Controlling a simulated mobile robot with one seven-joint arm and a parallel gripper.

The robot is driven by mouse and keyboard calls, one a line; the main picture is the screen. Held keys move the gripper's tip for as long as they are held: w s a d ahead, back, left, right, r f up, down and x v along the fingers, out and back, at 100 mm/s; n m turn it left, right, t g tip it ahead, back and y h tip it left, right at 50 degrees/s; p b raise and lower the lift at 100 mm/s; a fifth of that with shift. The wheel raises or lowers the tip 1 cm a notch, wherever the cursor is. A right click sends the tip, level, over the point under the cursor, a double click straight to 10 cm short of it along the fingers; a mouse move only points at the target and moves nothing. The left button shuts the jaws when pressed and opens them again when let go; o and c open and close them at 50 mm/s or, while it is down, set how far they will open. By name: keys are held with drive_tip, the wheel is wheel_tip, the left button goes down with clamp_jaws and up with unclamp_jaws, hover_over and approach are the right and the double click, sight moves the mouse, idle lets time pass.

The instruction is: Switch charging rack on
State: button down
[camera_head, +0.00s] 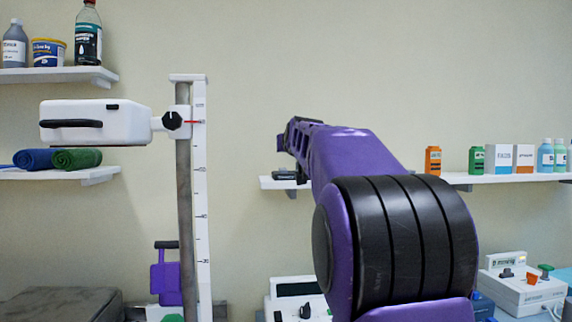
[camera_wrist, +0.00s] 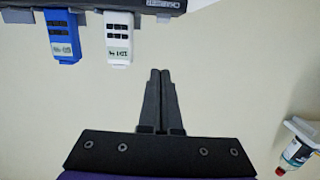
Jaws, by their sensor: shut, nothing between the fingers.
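The charging rack (camera_wrist: 165,4) is a dark bar at the top edge of the wrist view, cut off by the frame. White lettering shows on its right part. A blue unit (camera_wrist: 62,36) and a white unit (camera_wrist: 118,38), each with dark slots and a small label, sit at it. My gripper (camera_wrist: 161,72) is shut and empty, its fingertips pointing towards the rack and apart from it in the picture. No switch can be made out. In the head view my arm reaches towards the back wall, and the fingers cannot be made out.
A dark object (camera_head: 285,175) lies on the wall shelf (camera_head: 268,183) beside my arm. Boxes and bottles (camera_head: 497,158) stand further right. A white column scale (camera_head: 202,200) stands left of my arm. Devices (camera_head: 522,290) are at lower right. The wall between is bare.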

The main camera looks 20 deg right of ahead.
idle(0.3)
drive_tip(key=p, duration=0.4)
hover_over(283, 170)
drive_tip(key=shift+s+f, duration=0.15)
drive_tip(key=shift+f, duration=0.35)
wheel_tip(283, 170, down, 3)
drive_tip(key=shift+d+b, duration=0.1)
drive_tip(key=shift+b, duration=0.6)
drive_tip(key=shift+f, duration=0.5)
drive_tip(key=shift+f, duration=0.2)
drive_tip(key=shift+w+d, duration=0.1)
drive_tip(key=shift+w, duration=0.35)
drive_tip(key=shift+s, duration=0.15)
drive_tip(key=b+v, duration=0.4)
drive_tip(key=v, duration=1.3)
drive_tip(key=shift+b, duration=0.3)
